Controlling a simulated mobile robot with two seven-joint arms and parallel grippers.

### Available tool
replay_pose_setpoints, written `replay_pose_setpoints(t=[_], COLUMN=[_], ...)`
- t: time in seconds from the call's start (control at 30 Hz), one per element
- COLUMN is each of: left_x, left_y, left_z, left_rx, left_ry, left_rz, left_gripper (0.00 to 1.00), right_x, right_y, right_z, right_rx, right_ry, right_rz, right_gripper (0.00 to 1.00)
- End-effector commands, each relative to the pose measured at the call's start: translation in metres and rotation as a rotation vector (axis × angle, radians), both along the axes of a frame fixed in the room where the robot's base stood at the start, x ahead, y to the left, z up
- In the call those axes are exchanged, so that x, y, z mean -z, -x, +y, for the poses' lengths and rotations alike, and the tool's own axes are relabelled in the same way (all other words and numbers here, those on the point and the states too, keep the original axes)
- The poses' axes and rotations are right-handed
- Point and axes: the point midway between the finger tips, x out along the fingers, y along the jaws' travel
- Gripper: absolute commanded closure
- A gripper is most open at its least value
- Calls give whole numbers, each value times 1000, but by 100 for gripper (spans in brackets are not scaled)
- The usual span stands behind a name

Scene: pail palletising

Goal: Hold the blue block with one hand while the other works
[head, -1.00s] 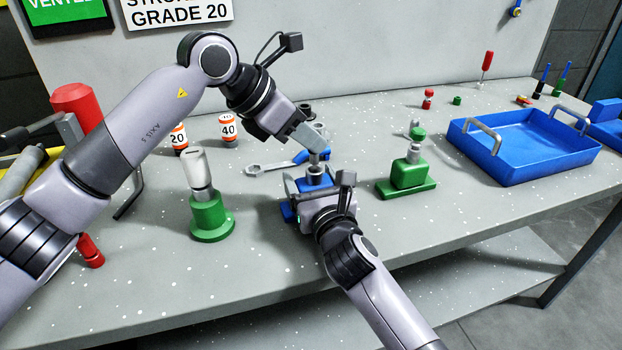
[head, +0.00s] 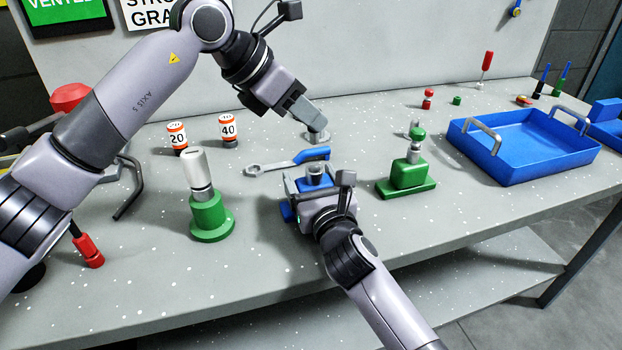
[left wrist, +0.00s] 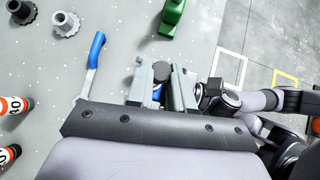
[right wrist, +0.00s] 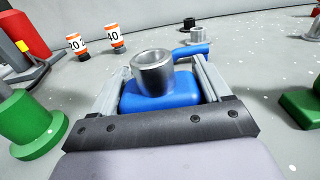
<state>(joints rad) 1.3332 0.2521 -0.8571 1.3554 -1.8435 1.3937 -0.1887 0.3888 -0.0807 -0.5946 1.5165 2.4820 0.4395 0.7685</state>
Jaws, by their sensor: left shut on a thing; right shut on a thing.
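The blue block (head: 322,183) is held between the fingers of my right gripper (head: 316,186), just above the front part of the bench. A silver open-topped socket (right wrist: 153,72) stands up from the block in the right wrist view, its mouth empty. My left gripper (head: 313,122) is above and behind the block, apart from it. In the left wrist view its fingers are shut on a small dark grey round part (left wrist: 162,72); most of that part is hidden.
A blue-handled wrench (head: 285,165) lies behind the block. A green stand with a pale cylinder (head: 208,210) is left, a green fixture (head: 408,178) right. Orange-banded cans (head: 228,130) stand behind. A blue tray (head: 525,160) is at right. Bench is clear in front.

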Motion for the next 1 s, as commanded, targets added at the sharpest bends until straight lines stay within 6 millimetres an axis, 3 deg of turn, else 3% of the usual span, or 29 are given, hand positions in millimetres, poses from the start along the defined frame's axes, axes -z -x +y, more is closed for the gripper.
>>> replay_pose_setpoints(t=[0.03, 0.1, 0.47, 1.0], left_x=[0, 0, 0, 0], left_y=[0, 0, 0, 0], left_z=[0, 0, 0, 0], left_rx=[0, 0, 0, 0], left_ry=[1, 1, 1, 1], left_rz=[0, 0, 0, 0], left_gripper=[100, 100, 100, 100], right_x=[1, 1, 1, 1], right_y=[0, 0, 6, 83], right_z=[-1, -1, -3, -27], right_rx=[2, 2, 1, 1], right_ry=[2, 2, 1, 2], right_rz=[2, 2, 1, 3], right_gripper=[17, 0, 0, 0])
